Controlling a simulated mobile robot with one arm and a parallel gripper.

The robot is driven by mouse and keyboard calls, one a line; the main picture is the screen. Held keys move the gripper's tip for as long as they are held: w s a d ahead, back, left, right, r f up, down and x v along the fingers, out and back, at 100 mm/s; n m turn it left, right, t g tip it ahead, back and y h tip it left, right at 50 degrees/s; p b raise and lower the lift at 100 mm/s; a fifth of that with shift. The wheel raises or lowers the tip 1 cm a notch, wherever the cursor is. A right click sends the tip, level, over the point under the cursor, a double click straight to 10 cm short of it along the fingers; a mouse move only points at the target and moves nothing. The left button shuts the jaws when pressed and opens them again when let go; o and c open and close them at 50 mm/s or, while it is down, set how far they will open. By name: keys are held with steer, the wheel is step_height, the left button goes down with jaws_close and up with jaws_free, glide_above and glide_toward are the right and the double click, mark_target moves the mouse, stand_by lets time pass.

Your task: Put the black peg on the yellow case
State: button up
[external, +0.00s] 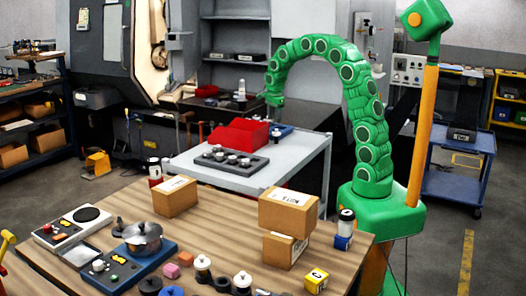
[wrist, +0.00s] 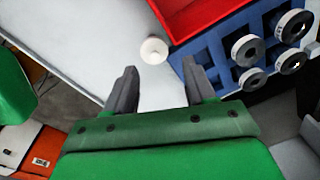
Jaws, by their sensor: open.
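My gripper (external: 273,101) hangs at the end of the green arm, above the far side of the grey table. In the wrist view my gripper (wrist: 160,88) is open, with nothing between its fingers. A white round-topped piece (wrist: 154,51) lies beyond the fingertips, beside a blue holder. A small dark peg-like piece (external: 118,228) stands on the wooden table at the left; I cannot tell whether it is the black peg. A small yellow case (external: 316,281) with a label sits at the wooden table's front right, far from my gripper.
The blue holder (wrist: 213,70) has several round metal-faced parts, next to a red bin (wrist: 200,18). On the grey table (external: 185,163) a dark tray (external: 231,162) holds several pieces. Cardboard boxes (external: 289,212), a pot (external: 142,238) and small parts crowd the wooden table.

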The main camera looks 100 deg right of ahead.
mark_target(276, 133)
steer(key=shift+s+d+f+m, duration=0.3)
steer(key=shift+s+f+m, duration=0.05)
steer(key=shift+f+m, duration=0.25)
steer(key=shift+s+a+f+m+y, duration=0.1)
steer(key=shift+a+f+m+y, duration=0.15)
steer(key=shift+f+m+y, duration=0.4)
steer(key=shift+s+f, duration=0.1)
steer(key=shift+f, duration=3.7)
steer(key=c, duration=1)
steer(key=shift+r, duration=0.15)
